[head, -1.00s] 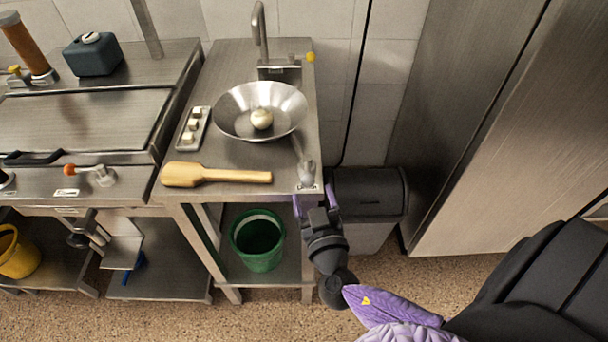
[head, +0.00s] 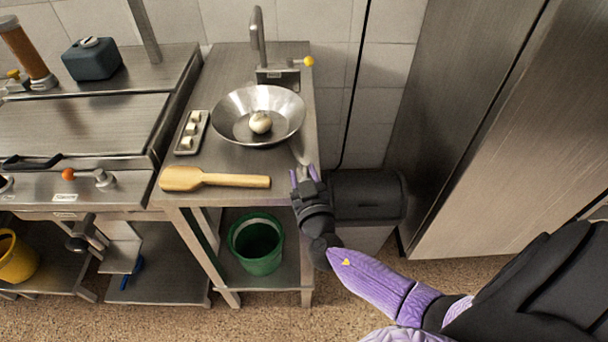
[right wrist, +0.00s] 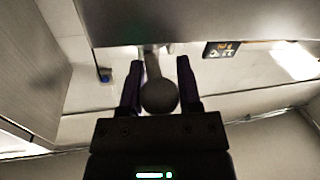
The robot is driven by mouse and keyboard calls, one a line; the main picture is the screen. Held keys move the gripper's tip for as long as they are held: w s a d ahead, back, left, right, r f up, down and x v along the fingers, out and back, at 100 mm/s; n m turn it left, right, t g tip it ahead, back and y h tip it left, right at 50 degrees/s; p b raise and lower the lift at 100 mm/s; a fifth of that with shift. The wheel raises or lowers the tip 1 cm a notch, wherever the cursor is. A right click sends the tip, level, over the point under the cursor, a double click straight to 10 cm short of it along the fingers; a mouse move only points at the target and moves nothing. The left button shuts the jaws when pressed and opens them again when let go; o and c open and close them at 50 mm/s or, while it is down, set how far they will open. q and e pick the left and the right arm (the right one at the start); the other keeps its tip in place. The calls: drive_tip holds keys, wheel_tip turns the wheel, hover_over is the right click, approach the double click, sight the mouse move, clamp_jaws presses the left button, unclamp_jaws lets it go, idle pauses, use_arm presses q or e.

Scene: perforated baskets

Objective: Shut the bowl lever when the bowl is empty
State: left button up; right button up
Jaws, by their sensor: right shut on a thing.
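The steel bowl (head: 232,121) stands on the steel side table. It is not empty: a round pale object (head: 260,122) lies in it. The bowl lever (head: 299,153) runs from the bowl's right side toward the table's front right corner. My right gripper (head: 308,174) is at the lever's near end and shut on it, hiding its knob in the head view. In the right wrist view the round knob (right wrist: 160,97) sits between the two fingers of my right gripper (right wrist: 160,85). My left gripper is not in view.
A wooden paddle (head: 215,179) lies along the table's front edge. A small tray (head: 203,117) with pale cubes is left of the bowl, and a faucet (head: 257,40) stands behind. A green bucket (head: 257,268) is below. A dark-lidded bin (head: 370,196) stands right of the table.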

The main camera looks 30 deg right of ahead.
clamp_jaws()
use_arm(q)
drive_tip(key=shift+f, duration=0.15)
use_arm(e)
drive_tip(key=shift+f, duration=0.1)
